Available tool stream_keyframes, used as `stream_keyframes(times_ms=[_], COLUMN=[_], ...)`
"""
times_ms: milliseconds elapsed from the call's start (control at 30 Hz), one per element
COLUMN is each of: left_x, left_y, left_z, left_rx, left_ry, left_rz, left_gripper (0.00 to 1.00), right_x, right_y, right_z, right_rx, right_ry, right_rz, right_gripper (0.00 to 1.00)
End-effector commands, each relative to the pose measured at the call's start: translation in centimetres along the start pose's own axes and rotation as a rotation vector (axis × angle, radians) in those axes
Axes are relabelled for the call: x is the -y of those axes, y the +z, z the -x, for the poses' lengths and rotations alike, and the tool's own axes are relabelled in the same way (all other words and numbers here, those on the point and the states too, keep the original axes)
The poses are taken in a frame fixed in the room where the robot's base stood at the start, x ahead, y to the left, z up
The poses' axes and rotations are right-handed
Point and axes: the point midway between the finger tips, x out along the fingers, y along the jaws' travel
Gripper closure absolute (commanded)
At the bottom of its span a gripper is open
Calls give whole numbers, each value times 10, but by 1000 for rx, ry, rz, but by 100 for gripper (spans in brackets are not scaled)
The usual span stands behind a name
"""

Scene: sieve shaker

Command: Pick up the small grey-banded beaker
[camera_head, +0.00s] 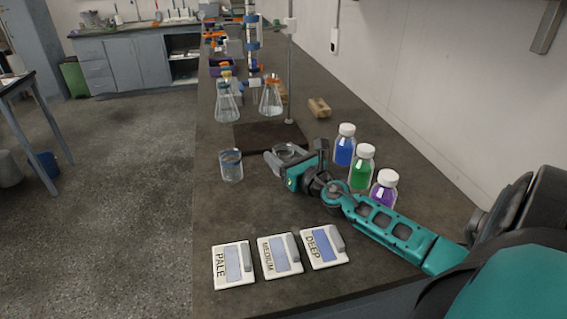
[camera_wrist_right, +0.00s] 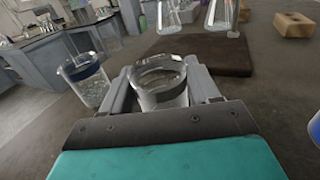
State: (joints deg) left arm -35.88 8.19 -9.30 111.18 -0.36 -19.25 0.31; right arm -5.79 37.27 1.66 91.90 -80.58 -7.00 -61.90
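The small grey-banded beaker (camera_head: 286,151) is clear glass and stands near the front edge of a dark square board. It also shows in the right wrist view (camera_wrist_right: 160,88), upright, with a dark grey band under its rim. My right gripper (camera_head: 281,158) reaches in low over the bench, with one finger on each side of this beaker. In the right wrist view the fingers (camera_wrist_right: 160,92) lie close along its walls; whether they press on the glass cannot be told. My left gripper is not in view.
A blue-banded beaker (camera_head: 231,166) stands left of my right gripper. Blue (camera_head: 344,147), green (camera_head: 361,169) and purple (camera_head: 383,190) capped bottles stand to the right, by my arm. PALE (camera_head: 233,264), MEDIUM (camera_head: 280,256) and DEEP (camera_head: 324,247) plates lie in front. Flasks (camera_head: 227,106) stand behind.

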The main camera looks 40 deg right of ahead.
Motion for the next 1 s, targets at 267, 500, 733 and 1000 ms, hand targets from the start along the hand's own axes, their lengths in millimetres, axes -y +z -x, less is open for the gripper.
stream_keyframes(times_ms=[267, 500, 733, 1000], left_x=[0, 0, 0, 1], left_y=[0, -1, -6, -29], left_z=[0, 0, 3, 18], left_rx=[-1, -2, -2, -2], left_ry=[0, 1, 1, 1], left_rz=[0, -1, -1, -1], left_gripper=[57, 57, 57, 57], right_x=[0, 0, 0, 0], right_y=[0, 0, 7, 37], right_z=[0, 0, 0, 0], right_rx=[0, 1, 1, 1], right_ry=[0, 0, 0, 2], right_rz=[0, 0, 0, 2], right_gripper=[66, 73, 73, 73])
